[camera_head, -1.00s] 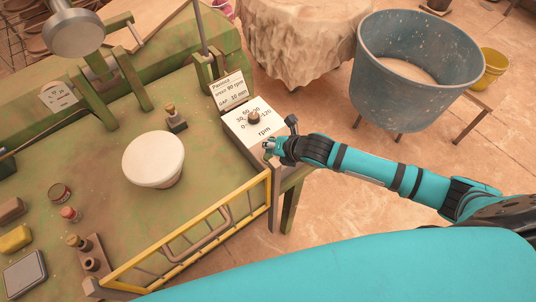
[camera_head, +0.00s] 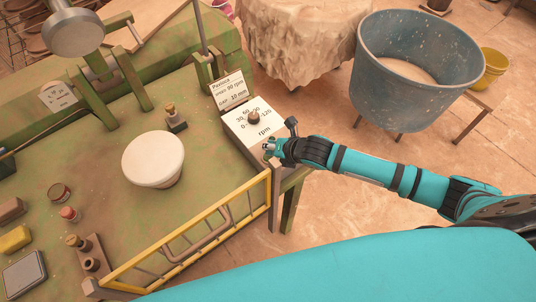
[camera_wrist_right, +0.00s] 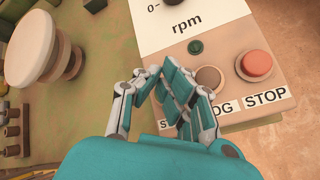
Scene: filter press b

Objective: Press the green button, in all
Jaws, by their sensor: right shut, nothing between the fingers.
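The control box (camera_head: 252,125) stands at the right edge of the green press table. In the right wrist view its face (camera_wrist_right: 222,108) shows a red button (camera_wrist_right: 257,63) above STOP, a dark brown button (camera_wrist_right: 208,78) above a partly covered label ending in "OG", and a small dark green round piece (camera_wrist_right: 196,47) below "rpm". I cannot tell whether that piece is a lamp or a button. A label starting "ST" shows at the left; any button above it is hidden by my fingers. My right gripper (camera_wrist_right: 163,72), also in the head view (camera_head: 269,146), is shut and empty over the box's near part; contact is unclear.
A yellow guard rail (camera_head: 190,236) runs along the table's near edge. A white round-topped piece (camera_head: 153,157) stands on the table. A large blue-grey tub (camera_head: 400,95) stands behind my right arm.

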